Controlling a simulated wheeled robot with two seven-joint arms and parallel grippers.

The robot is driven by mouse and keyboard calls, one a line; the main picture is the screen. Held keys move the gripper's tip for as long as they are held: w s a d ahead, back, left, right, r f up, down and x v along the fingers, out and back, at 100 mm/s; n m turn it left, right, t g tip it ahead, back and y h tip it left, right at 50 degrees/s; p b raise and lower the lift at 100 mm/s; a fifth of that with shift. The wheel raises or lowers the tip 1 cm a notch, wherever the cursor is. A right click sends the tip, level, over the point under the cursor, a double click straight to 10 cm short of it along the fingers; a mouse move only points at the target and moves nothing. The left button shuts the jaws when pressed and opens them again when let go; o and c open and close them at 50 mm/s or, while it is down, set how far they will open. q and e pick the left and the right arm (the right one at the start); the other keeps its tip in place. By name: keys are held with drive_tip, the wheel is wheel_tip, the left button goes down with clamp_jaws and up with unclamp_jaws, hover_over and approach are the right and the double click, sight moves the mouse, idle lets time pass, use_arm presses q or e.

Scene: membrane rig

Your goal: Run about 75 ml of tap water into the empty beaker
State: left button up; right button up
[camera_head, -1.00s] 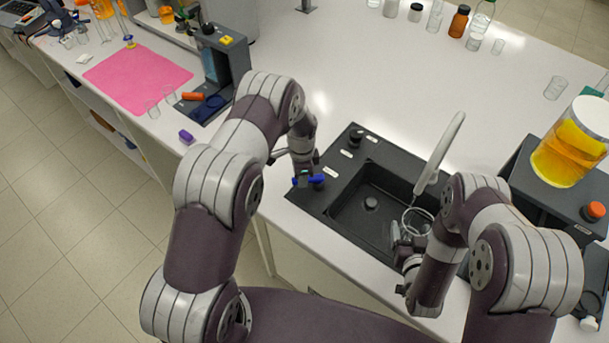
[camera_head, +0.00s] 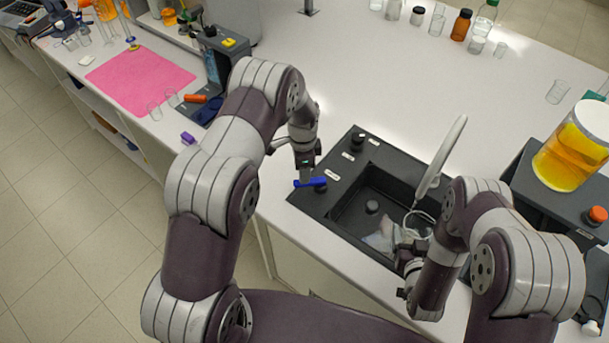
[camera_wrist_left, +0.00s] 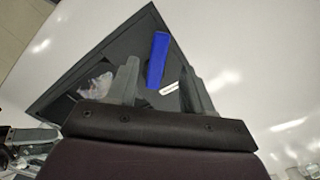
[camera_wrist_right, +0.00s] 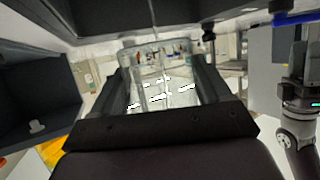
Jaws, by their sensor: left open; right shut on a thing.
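The clear beaker (camera_wrist_right: 158,82) is between the fingers of my right gripper (camera_wrist_right: 163,92), which is shut on it, in the right wrist view. In the head view my right gripper (camera_head: 408,258) holds it over the front right of the black sink (camera_head: 345,212), under the white tap spout (camera_head: 441,158). Its water level is not readable. The blue tap lever (camera_head: 311,183) is at the sink's left edge. My left gripper (camera_head: 305,166) is open just above it. In the left wrist view, the lever (camera_wrist_left: 158,60) shows between the open fingers (camera_wrist_left: 162,85).
A whitish translucent patch (camera_head: 382,241) shows in the sink left of the beaker; I cannot tell whether it is water. An orange-filled vessel (camera_head: 571,152) stands on the right. A pink mat (camera_head: 140,78) lies far left.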

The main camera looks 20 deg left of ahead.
drive_tip(key=shift+s, duration=0.1)
use_arm(q)
wheel_tip(320, 180, up, 7)
drive_tip(key=shift+r, duration=0.1)
use_arm(e)
drive_tip(key=w+a, duration=0.1)
drive_tip(key=w, duration=0.6)
drive_tip(key=shift+w+a, duration=0.15)
drive_tip(key=shift+w, duration=0.15)
use_arm(q)
drive_tip(key=shift+s, duration=0.1)
use_arm(e)
drive_tip(key=shift+s, duration=0.1)
idle(0.9)
